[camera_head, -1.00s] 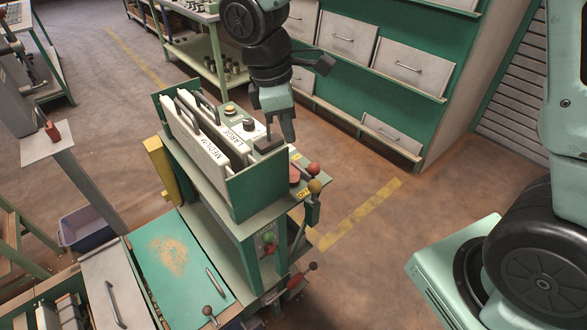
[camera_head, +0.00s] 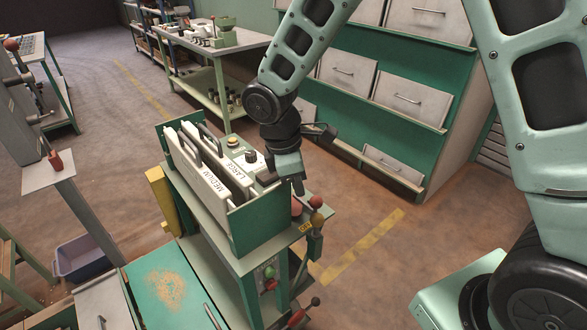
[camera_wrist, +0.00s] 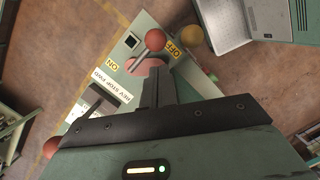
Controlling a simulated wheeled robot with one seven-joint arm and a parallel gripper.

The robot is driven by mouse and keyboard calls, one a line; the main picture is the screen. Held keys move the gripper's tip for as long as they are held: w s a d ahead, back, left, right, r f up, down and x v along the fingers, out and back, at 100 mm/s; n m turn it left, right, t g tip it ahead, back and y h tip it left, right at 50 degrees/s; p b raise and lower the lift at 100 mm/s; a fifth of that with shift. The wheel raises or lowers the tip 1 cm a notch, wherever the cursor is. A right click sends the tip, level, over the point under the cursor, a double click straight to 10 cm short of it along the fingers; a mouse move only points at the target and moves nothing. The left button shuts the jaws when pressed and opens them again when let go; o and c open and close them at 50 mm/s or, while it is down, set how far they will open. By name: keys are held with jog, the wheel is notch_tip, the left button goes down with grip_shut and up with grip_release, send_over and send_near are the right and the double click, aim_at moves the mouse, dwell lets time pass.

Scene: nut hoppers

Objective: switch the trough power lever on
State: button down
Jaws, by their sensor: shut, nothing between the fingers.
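The lever with a red ball knob (camera_wrist: 154,40) stands between a yellow ON label (camera_wrist: 112,65) and a yellow OFF label (camera_wrist: 175,48) in the wrist view. Its rod slants over a pinkish-red round base. In the head view its red knob (camera_head: 316,202) shows at the right end of the green stand. My gripper (camera_wrist: 158,82) is shut and empty, with its fingertips close beside the rod; I cannot tell whether they touch it. In the head view my gripper (camera_head: 299,188) points down just left of the knob.
An ochre ball (camera_wrist: 190,38) sits close by the OFF label. A black T-handle (camera_wrist: 110,91) lies left of my fingers near a REV STOP FWD label. A green bin (camera_head: 262,220) with plates marked MEDIUM and LARGE stands left of my gripper. Open floor lies right.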

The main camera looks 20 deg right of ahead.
aim_at(300, 214)
jog(key=shift+x, duration=1.6)
jog(key=shift+d+n+p, duration=0.3)
jog(key=shift+n, duration=0.3)
jog(key=n, duration=0.1)
jog(key=d+n+t+p, duration=0.1)
jog(key=n, duration=0.1)
jog(key=shift+s+d+r, duration=0.1)
jog(key=shift+d+r, duration=0.05)
jog(key=shift+d, duration=0.1)
jog(key=d+n+p, duration=0.1)
jog(key=n, duration=0.1)
jog(key=d+n+t, duration=0.1)
jog(key=n, duration=0.1)
jog(key=shift+w+n+p, duration=0.3)
jog(key=shift+w+p, duration=0.1)
jog(key=n, duration=0.1)
jog(key=w+d+n+p, duration=0.1)
jog(key=n, duration=0.1)
jog(key=d+n+t, duration=0.1)
jog(key=n, duration=0.1)
jog(key=shift+w+y+p, duration=0.4)
jog(key=n, duration=0.1)
jog(key=w+n+p, duration=0.1)
jog(key=n, duration=0.1)
jog(key=shift+w+d+y, duration=0.2)
jog(key=shift+d+y, duration=0.1)
jog(key=shift+w, duration=0.2)
jog(key=shift+w+p, duration=0.15)
jog(key=shift+p, duration=0.2)
